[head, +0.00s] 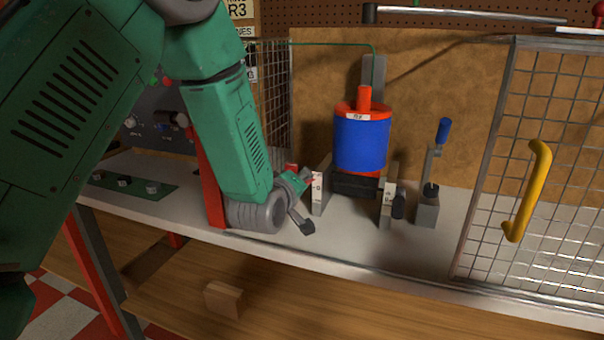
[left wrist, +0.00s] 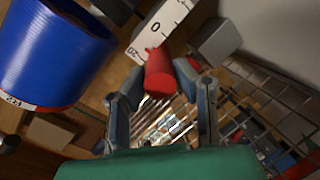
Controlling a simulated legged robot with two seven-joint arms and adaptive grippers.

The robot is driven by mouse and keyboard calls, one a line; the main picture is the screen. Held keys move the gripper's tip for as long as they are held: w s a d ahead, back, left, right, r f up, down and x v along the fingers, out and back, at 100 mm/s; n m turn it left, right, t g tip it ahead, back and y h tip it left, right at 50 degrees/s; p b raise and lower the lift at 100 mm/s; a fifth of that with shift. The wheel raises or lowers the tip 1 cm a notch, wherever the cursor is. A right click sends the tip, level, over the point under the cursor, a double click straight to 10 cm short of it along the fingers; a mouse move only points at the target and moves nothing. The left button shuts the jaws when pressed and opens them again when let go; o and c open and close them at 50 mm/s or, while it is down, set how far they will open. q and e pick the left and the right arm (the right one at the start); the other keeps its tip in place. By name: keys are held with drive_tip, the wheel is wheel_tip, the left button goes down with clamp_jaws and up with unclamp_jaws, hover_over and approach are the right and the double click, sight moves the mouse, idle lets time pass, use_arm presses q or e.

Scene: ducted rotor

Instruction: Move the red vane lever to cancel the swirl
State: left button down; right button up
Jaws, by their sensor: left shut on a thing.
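The red vane lever (left wrist: 158,80) shows in the left wrist view as a short red cylinder in front of a white scale plate (left wrist: 160,28) marked 0 and 20. My left gripper (left wrist: 157,74) is shut on it, with one finger on each side. In the head view my left gripper (head: 303,202) is beside the white scale plate (head: 318,187), left of the blue ducted rotor (head: 361,144). There the gripper largely hides the lever. The blue drum (left wrist: 55,50) fills the upper left of the wrist view. My right gripper is not in view.
A blue-handled clamp (head: 432,180) stands right of the rotor. A wire mesh door with a yellow handle (head: 533,190) is at the right, and a red post (head: 212,185) stands beside my left forearm. The bench front between gripper and door is clear.

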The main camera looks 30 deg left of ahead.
use_arm(q)
drive_tip(key=shift+w+a+r+p, duration=0.1)
drive_tip(key=shift+w+r+p, duration=0.1)
drive_tip(key=shift+r, duration=0.35)
drive_tip(key=shift+w+a+r+p, duration=0.1)
drive_tip(key=shift+w+r+p, duration=0.1)
drive_tip(key=shift+r, duration=0.3)
drive_tip(key=c, duration=1.3)
unclamp_jaws()
drive_tip(key=shift+f, duration=0.1)
drive_tip(key=shift+s, duration=0.15)
drive_tip(key=shift+s+d, duration=0.15)
drive_tip(key=shift+s, duration=0.2)
drive_tip(key=v, duration=1.1)
